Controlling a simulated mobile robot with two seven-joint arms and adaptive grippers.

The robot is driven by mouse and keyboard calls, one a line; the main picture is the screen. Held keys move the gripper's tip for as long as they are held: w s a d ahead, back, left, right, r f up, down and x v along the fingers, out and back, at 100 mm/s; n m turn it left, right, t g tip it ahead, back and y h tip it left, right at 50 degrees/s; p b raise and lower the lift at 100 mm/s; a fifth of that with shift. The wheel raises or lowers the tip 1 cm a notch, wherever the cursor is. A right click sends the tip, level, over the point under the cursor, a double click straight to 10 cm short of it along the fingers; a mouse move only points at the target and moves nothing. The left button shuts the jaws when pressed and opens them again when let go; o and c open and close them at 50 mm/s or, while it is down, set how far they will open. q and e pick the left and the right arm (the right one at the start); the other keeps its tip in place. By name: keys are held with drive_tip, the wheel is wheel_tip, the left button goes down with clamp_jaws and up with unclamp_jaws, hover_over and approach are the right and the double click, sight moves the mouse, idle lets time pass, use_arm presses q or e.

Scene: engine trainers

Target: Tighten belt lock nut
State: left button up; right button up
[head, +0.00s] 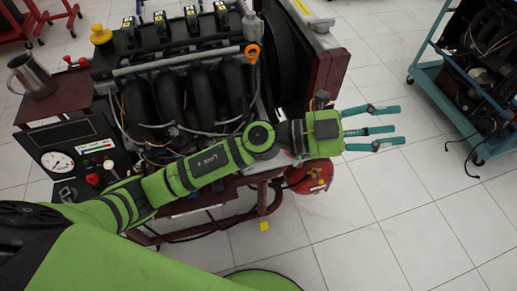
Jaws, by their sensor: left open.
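My left gripper (384,128) has its teal fingers spread, open and empty. It points right over the white tiled floor, beyond the right side of the engine. My green left arm crosses in front of the engine trainer (185,95), which stands on a dark red wheeled frame. The engine's black intake pipes and hoses show behind the arm. I cannot make out the belt lock nut; the lower front of the engine is partly hidden by my arm. My right gripper is not in view.
A gauge panel (72,158) and a metal jug (31,75) on a dark red shelf stand at the engine's left. A teal cart (436,75) stands at the far right. The tiled floor (400,215) at lower right is clear.

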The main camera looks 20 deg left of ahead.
use_arm(q)
drive_tip(key=a+f+m+g+y, duration=0.3)
drive_tip(key=f+y, duration=0.2)
drive_tip(key=f, duration=0.3)
drive_tip(key=a+f+m+g+y, duration=0.3)
drive_tip(key=f+g+y, duration=0.15)
drive_tip(key=f, duration=0.45)
drive_tip(key=w+a+f+y, duration=0.1)
drive_tip(key=w+a+y, duration=0.1)
drive_tip(key=a, duration=0.4)
drive_tip(key=w+a+f+n+t+y, duration=0.1)
drive_tip(key=w+a+y, duration=0.1)
drive_tip(key=a+y, duration=0.3)
drive_tip(key=w+a+f+n+t+y, duration=0.1)
drive_tip(key=w+a+y, duration=0.1)
drive_tip(key=a, duration=0.5)
drive_tip(key=shift+a+f+y, duration=0.3)
drive_tip(key=shift+y, duration=0.35)
wheel_tip(320, 180, down, 6)
drive_tip(key=shift+r+p, duration=0.15)
drive_tip(key=shift+p, duration=0.35)
drive_tip(key=shift+f, duration=0.55)
drive_tip(key=shift+c, duration=0.4)
